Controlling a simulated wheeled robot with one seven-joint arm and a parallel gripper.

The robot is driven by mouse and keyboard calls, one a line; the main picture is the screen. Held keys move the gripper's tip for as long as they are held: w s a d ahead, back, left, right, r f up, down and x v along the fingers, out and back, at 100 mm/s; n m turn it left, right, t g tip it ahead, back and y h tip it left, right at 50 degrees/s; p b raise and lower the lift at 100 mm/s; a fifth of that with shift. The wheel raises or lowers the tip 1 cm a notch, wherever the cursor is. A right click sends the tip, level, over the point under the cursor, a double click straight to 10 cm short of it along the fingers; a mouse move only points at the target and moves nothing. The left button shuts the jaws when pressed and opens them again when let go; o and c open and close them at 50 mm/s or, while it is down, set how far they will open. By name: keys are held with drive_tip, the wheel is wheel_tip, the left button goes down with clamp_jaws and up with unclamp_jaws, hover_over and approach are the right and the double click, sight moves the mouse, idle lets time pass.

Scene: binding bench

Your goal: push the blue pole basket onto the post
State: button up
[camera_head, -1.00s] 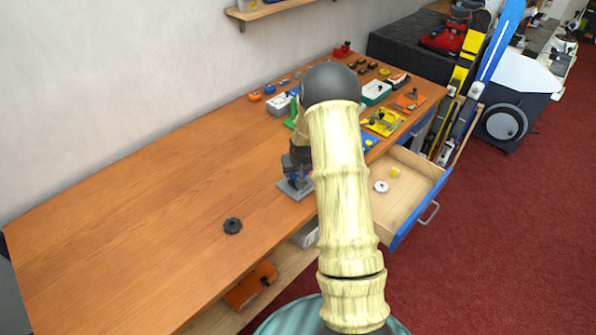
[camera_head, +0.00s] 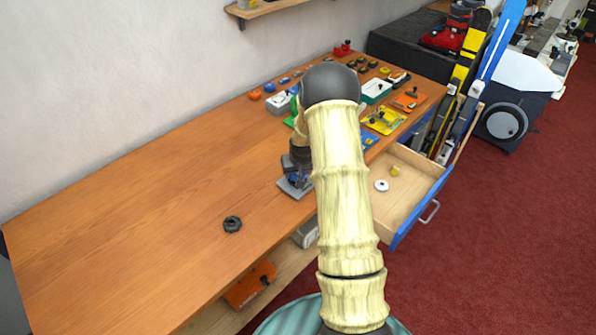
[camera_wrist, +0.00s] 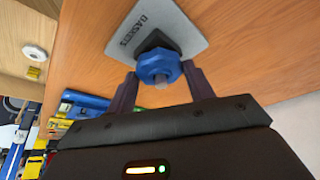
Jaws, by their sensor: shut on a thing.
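The blue pole basket (camera_wrist: 158,66) is a lobed blue ring between the fingers of my gripper (camera_wrist: 163,88) in the wrist view. My gripper is shut on it. A pale tip shows at the basket's centre, which may be the post's end; the rest of the post is hidden. Just beyond the basket is a dark shape (camera_wrist: 150,42), over a grey plate (camera_wrist: 183,30) lettered "BASKETS". In the head view the plate (camera_head: 290,191) lies near the bench's front edge, with my gripper (camera_head: 299,178) over it; my arm hides part of this.
A black basket-like ring (camera_head: 232,224) lies on the bench (camera_head: 150,215) to the left, with clear bench around it. An open drawer (camera_head: 405,205) holds small white and yellow parts. Tools and trays, including a yellow one (camera_head: 383,121), crowd the bench's far end.

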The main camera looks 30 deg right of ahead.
drive_tip(key=shift+f, duration=0.35)
idle(0.5)
drive_tip(key=o, duration=1.4)
drive_tip(key=shift+c, duration=0.2)
drive_tip(key=shift+r, duration=0.1)
wheel_tip(320, 180, up, 7)
drive_tip(key=p, duration=0.4)
drive_tip(key=shift+r, duration=0.15)
drive_tip(key=shift+r+p, duration=1.25)
drive_tip(key=shift+r, duration=0.75)
